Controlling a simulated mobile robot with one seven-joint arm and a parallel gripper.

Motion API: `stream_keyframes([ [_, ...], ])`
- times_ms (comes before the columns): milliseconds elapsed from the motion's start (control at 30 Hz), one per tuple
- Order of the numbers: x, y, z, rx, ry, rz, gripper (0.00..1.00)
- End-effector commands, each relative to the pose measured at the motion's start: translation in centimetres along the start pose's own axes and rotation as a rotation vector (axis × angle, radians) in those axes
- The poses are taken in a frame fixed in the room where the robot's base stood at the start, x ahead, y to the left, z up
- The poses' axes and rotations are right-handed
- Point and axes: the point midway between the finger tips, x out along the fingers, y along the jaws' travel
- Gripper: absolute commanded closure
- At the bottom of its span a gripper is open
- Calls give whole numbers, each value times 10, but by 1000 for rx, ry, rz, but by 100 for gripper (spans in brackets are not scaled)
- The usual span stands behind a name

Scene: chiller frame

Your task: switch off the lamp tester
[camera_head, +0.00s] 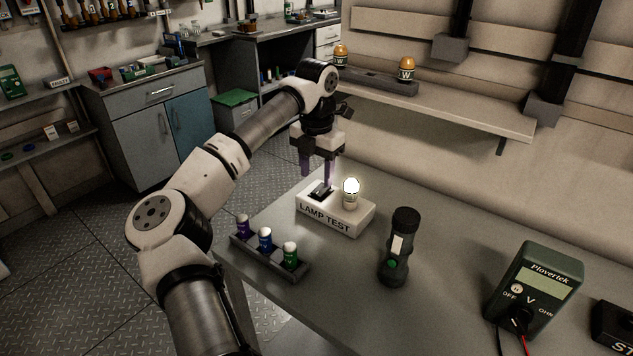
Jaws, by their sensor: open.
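The lamp tester (335,213) is a white box marked LAMP TEST on the grey table. Its round bulb (351,187) stands on the right part of the box and glows white. A dark rocker switch (321,190) sits on the left part of the top, and its exact tilt is hard to make out. My gripper (320,178) points down just above the switch. Its purple fingers are apart with nothing between them. I cannot tell whether a fingertip touches the switch.
A rack with several small coloured cells (265,240) lies at the table's left edge. A dark torch (400,247) stands right of the tester. A green multimeter (535,290) with leads is further right. A wall shelf (450,112) holds two orange-topped items. Table surface between is free.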

Motion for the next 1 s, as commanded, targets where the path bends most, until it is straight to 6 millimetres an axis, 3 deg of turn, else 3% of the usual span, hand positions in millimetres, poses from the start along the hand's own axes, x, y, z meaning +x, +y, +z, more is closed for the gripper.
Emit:
stream_keyframes([
  [100,19,-1,0,1,2,-2,51],
  [300,37,-1,0,1,0,-1,51],
  [633,41,-1,0,1,-1,0,51],
  [1000,40,-1,0,2,-1,-1,96],
])
